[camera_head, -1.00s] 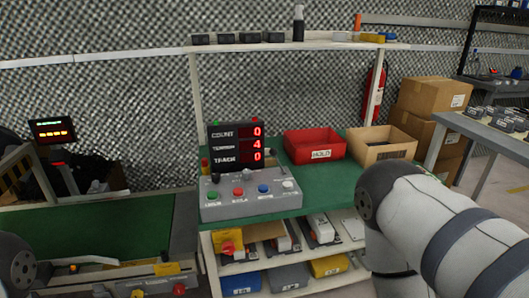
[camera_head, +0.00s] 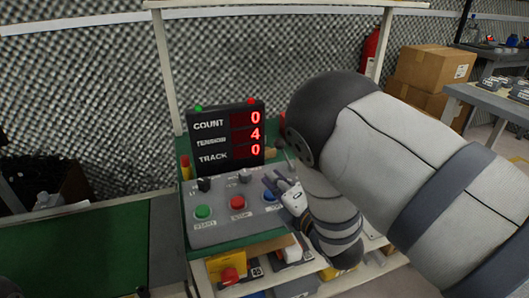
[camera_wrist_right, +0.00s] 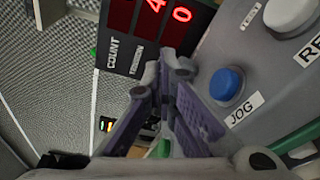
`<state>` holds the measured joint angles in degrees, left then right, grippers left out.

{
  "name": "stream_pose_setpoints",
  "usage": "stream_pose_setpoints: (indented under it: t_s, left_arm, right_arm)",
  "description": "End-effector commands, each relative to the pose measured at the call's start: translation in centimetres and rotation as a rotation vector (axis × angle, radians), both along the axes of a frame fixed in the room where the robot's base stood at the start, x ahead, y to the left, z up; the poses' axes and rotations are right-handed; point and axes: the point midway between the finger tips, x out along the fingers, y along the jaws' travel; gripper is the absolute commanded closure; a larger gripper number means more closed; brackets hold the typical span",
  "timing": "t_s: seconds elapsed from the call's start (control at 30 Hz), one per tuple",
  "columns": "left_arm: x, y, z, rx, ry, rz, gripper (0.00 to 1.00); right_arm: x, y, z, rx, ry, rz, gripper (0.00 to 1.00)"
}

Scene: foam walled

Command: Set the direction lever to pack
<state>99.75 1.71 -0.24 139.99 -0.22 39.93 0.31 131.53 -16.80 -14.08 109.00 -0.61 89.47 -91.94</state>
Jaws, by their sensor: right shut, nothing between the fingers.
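The grey control panel (camera_head: 225,222) slopes up in front of the display in the head view. A black knob or lever (camera_head: 204,184) stands at its upper left and a pale grey knob (camera_head: 245,175) at its upper middle. Their labels are too small to read, so I cannot tell which is the direction lever or how it is set. My right gripper (camera_head: 268,182) is shut and empty over the panel's right part, near the blue button (camera_head: 269,195). In the right wrist view its fingertips (camera_wrist_right: 168,65) are together, beside the blue JOG button (camera_wrist_right: 227,83).
The display (camera_head: 228,135) reads count 0, tension 4, track 0. A green button (camera_head: 203,212) and a red button (camera_head: 238,202) sit on the panel's front. A yellow box with a red button (camera_head: 229,272) is below. My right arm hides the bench's right side.

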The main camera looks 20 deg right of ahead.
Motion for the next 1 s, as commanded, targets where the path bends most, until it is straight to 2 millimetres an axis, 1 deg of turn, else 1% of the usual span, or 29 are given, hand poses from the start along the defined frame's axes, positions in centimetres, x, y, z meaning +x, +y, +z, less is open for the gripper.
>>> stream_pose_setpoints:
  t_s: [0.23, 0.33, 0.47, 0.7, 0.77, 0.8, 0.9, 1.0]
  left_arm:
    - [0.0, 0.0, 0.0, 0.0, 0.0, 0.0, 0.6]
    - [-0.1, 0.0, -0.1, 0.0, 0.003, 0.0, 0.6]
    - [-0.3, 0.0, -0.4, -0.001, 0.011, -0.001, 0.6]
    - [-0.9, 0.0, -1.3, 0.0, 0.028, -0.001, 0.6]
    - [-1.0, 0.0, -1.5, -0.001, 0.032, -0.001, 0.6]
    - [-0.8, 0.0, -1.1, 0.0, 0.025, -0.001, 0.6]
    - [-0.5, 0.0, -0.6, 0.0, 0.015, -0.001, 0.6]
    - [-0.4, 0.0, -0.5, 0.0, 0.011, -0.001, 0.6]
  right_arm:
    - [0.1, 0.0, 0.0, 0.003, 0.002, -0.001, 1.0]
    - [1.0, 0.2, -0.2, 0.004, 0.002, -0.002, 1.0]
    - [3.5, 0.7, -0.5, 0.005, 0.003, -0.001, 1.0]
    - [8.7, 1.7, -1.0, 0.005, 0.005, -0.002, 1.0]
    - [9.9, 2.0, -1.0, 0.005, 0.005, -0.003, 1.0]
    - [9.8, 1.1, -0.4, 0.003, 0.006, -0.006, 1.0]
    - [9.5, -0.4, 0.4, 0.003, 0.002, -0.005, 1.0]
    - [9.4, -1.3, 0.7, 0.004, 0.003, -0.003, 1.0]
